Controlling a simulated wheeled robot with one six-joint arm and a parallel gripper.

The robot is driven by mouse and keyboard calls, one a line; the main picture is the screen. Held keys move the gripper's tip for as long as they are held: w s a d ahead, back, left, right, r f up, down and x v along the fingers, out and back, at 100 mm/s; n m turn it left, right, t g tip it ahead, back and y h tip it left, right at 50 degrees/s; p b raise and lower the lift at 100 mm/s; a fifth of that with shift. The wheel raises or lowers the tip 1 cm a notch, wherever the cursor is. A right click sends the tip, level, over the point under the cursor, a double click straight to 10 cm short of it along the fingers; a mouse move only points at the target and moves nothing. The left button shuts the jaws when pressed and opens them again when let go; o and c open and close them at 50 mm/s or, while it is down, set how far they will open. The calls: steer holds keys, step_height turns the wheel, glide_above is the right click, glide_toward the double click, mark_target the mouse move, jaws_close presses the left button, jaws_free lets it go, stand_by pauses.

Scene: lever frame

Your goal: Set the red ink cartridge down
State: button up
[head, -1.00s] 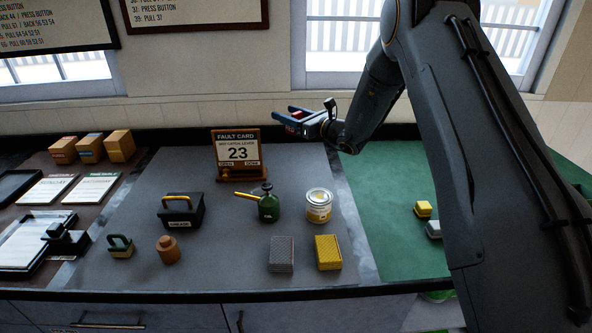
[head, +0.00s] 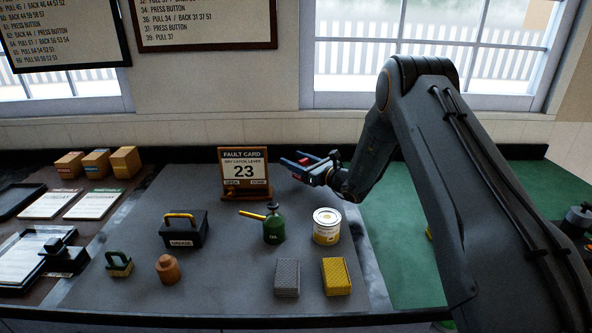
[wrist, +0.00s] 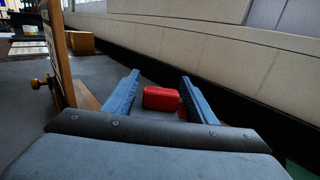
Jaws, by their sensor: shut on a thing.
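The red ink cartridge (head: 307,160) is a small red block between the blue fingers of my gripper (head: 294,160). The wrist view shows the cartridge (wrist: 160,98) between the two fingers of my gripper (wrist: 159,80), nearer the right one. My gripper is shut on it. In the head view the gripper is just right of the fault card stand (head: 244,173), above the back of the grey mat (head: 200,288). Whether the cartridge touches the surface cannot be told.
A green oil can (head: 273,227), a paint tin (head: 326,227) and a black toolbox (head: 183,231) stand in front. Grey (head: 287,278) and yellow (head: 336,277) blocks are nearer. The back wall is close behind my gripper. The green mat (head: 405,265) lies right.

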steer(key=shift+f+p, duration=0.55)
steer(key=shift+f, duration=1.35)
steer(key=shift+f, duration=0.1)
steer(key=o, duration=1.1)
steer(key=shift+c, duration=0.2)
steer(key=shift+s+d, duration=0.1)
steer(key=shift+d, duration=0.1)
steer(key=b+v, duration=0.4)
steer(key=v, duration=0.7)
steer(key=shift+s+d, duration=0.15)
steer(key=shift+s, duration=0.05)
steer(key=shift+r, duration=0.25)
